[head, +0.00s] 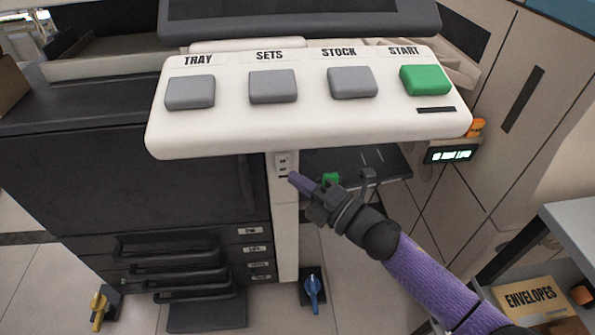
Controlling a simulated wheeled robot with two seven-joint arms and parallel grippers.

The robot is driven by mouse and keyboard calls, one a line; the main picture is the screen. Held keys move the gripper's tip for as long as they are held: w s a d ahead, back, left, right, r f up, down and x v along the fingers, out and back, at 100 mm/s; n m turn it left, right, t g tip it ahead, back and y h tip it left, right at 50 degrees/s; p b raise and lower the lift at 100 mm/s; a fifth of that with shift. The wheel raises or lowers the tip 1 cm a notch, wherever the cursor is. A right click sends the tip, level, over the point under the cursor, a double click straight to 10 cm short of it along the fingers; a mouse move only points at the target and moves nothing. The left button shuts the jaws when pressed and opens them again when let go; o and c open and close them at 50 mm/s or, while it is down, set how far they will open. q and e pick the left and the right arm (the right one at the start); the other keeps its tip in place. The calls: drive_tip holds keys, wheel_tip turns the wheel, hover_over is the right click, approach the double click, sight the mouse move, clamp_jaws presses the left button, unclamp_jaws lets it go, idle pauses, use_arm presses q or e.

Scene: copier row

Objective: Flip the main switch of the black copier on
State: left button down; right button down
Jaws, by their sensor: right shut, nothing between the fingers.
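The black copier (130,190) fills the left of the head view, with a white control panel (300,125) jutting out above. A small switch plate (283,160) sits on the white post just below the panel; its lever position is too small to tell. My right gripper (292,177) is shut and empty, its fingertips at the lower edge of the switch plate. I cannot tell whether they touch it. My left gripper is not in view.
The panel carries grey TRAY, SETS and STOCK buttons and a green START button (425,79). Paper drawers (175,270) stack below left. A blue-handled item (312,292) and a yellow one (98,308) stand on the floor. An ENVELOPES box (535,300) lies at lower right.

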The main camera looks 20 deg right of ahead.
sight(284, 157)
drive_tip(key=shift+w+d+b, duration=0.25)
drive_tip(key=shift+w, duration=0.35)
drive_tip(key=shift+w+d+b, duration=0.2)
drive_tip(key=shift+w, duration=0.35)
drive_tip(key=shift+w+d+r, duration=0.1)
drive_tip(key=shift+w+r, duration=0.15)
drive_tip(key=shift+w, duration=0.1)
